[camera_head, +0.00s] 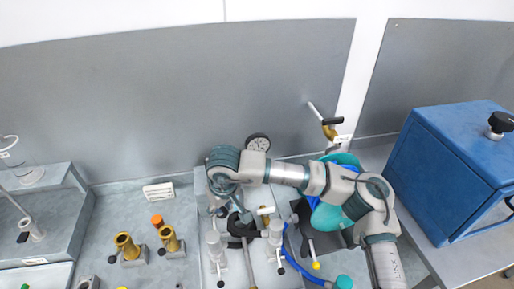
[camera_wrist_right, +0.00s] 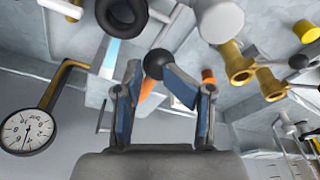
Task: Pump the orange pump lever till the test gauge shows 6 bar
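The orange pump lever (camera_wrist_right: 147,90) with a black ball knob (camera_wrist_right: 153,64) lies between the fingers of my right gripper (camera_wrist_right: 150,85) in the right wrist view. The fingers are bent in unevenly and close around the lever just by the knob. In the head view my right gripper (camera_head: 220,204) reaches down over the bench, and the lever is hidden there. A round white gauge (camera_wrist_right: 28,131) on a brass pipe shows at the left of the wrist view, tilted; its reading is too small to be sure of. A gauge (camera_head: 258,143) stands behind my arm in the head view. My left gripper is out of view.
Brass fittings (camera_head: 127,246) and an orange cap (camera_head: 157,221) stand left of my right gripper. A blue box (camera_head: 457,172) is at the right. A grey panel (camera_head: 150,95) closes off the back.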

